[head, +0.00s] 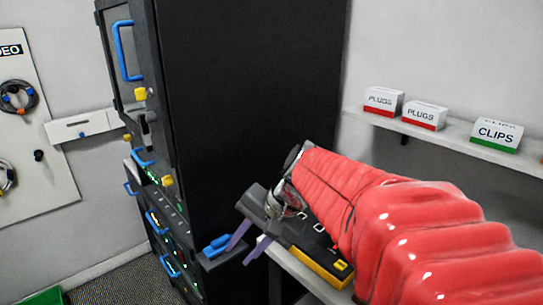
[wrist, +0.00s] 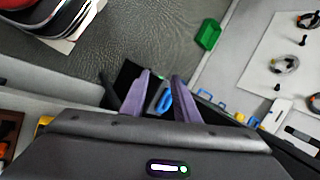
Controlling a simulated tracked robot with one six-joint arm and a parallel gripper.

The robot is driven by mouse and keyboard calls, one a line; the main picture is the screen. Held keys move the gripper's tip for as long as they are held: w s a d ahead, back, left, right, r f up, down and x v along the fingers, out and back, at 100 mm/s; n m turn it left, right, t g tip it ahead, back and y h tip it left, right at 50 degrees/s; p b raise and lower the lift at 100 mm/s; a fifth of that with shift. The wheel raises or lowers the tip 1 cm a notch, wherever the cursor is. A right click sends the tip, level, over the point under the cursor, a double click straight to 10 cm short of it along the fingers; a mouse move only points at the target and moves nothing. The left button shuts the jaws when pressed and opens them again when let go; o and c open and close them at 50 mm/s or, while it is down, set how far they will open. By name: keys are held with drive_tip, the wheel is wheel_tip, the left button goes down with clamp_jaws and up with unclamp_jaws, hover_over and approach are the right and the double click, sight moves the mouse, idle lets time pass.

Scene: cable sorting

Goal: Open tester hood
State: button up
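A blue handle (head: 215,246) sits on a dark block at the front of the rack, low in the head view. It also shows in the wrist view (wrist: 161,99), between my fingers. I cannot tell for sure whether this block is the tester hood. A dark box with a yellow lower edge (head: 322,262) lies on the bench under my arm, partly hidden. My gripper (head: 237,257) has two purple fingers, apart and pointing down just right of the blue handle. In the wrist view my gripper (wrist: 160,75) is open, with nothing held; contact with the handle cannot be told.
A tall dark rack (head: 245,90) with blue handles and yellow knobs stands left of my arm. A wall shelf (head: 455,140) at the right carries white boxes. A pegboard (head: 35,130) with coiled cables hangs at the left. A green bin (wrist: 208,34) is on the floor.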

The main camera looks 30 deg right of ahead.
drive_tip(key=w+d+m+t+y, duration=0.15)
drive_tip(key=w+d+m, duration=0.25)
drive_tip(key=d, duration=0.4)
drive_tip(key=w+d+r+m+t+y, duration=0.1)
drive_tip(key=w+d+m+t, duration=0.25)
drive_tip(key=d, duration=0.35)
drive_tip(key=w+d+m+t+y, duration=0.1)
drive_tip(key=w+d+m, duration=0.2)
drive_tip(key=d+m, duration=0.35)
drive_tip(key=s+d+f+m+t+h, duration=0.1)
drive_tip(key=s+d+m+t+h, duration=0.1)
drive_tip(key=d, duration=1.1)
drive_tip(key=s+d+m+t+h, duration=0.2)
drive_tip(key=d+m+t, duration=0.3)
drive_tip(key=d, duration=0.9)
drive_tip(key=shift+s+d+f+m, duration=0.2)
drive_tip(key=shift+s+f+m, duration=0.25)
drive_tip(key=shift+s, duration=0.45)
drive_tip(key=shift+h, duration=0.25)
drive_tip(key=w+a, duration=0.1)
drive_tip(key=w, duration=0.3)
drive_tip(key=w+a, duration=0.1)
drive_tip(key=w, duration=0.8)
drive_tip(key=shift+w+a, duration=0.35)
drive_tip(key=shift+a, duration=0.05)
